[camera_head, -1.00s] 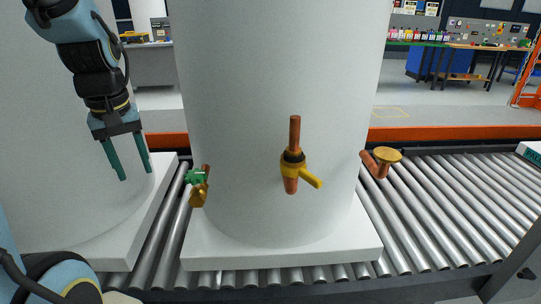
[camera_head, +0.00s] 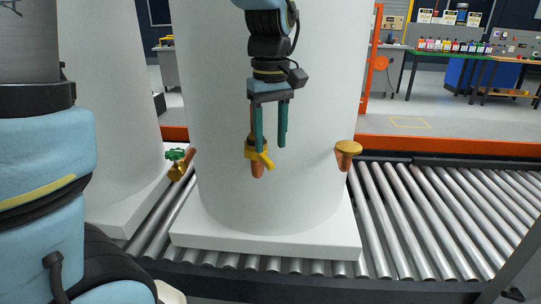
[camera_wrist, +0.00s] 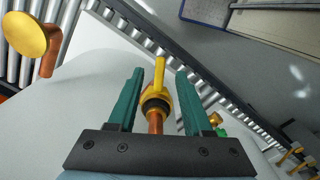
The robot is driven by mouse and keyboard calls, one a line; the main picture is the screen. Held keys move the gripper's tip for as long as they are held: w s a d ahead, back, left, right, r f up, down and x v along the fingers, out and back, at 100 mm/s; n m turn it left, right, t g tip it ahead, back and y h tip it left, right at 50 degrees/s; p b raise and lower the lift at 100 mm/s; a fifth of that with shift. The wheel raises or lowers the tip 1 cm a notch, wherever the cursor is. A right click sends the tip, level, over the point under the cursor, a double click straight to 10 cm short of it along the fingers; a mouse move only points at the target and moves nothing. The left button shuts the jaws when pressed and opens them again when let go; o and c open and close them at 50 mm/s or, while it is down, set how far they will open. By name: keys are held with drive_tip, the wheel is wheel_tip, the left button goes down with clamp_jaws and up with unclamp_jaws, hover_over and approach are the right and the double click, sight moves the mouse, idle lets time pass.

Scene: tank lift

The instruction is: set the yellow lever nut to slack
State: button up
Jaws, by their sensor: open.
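The yellow lever nut (camera_head: 259,155) sits on a vertical copper pipe on the front of the white tank (camera_head: 225,199). Its handle points down and to the right in the head view. In the wrist view the yellow lever nut (camera_wrist: 160,72) lies between my two green fingers, with its handle pointing up the picture. My gripper (camera_head: 270,146) is open, fingers pointing down, in front of the pipe and partly covering it. In the wrist view my gripper (camera_wrist: 157,72) has a finger on each side of the nut, with gaps showing. Contact cannot be told.
A brass-capped copper stub (camera_head: 347,153) sticks out at the tank's right, and a green-handled brass valve (camera_head: 179,163) at its left. The tank's white base rests on a roller conveyor (camera_head: 420,215). The rollers to the right are clear.

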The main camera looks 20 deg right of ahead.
sight(270, 162)
drive_tip(key=shift+a+f, duration=0.1)
drive_tip(key=shift+f, duration=2.15)
clamp_jaws()
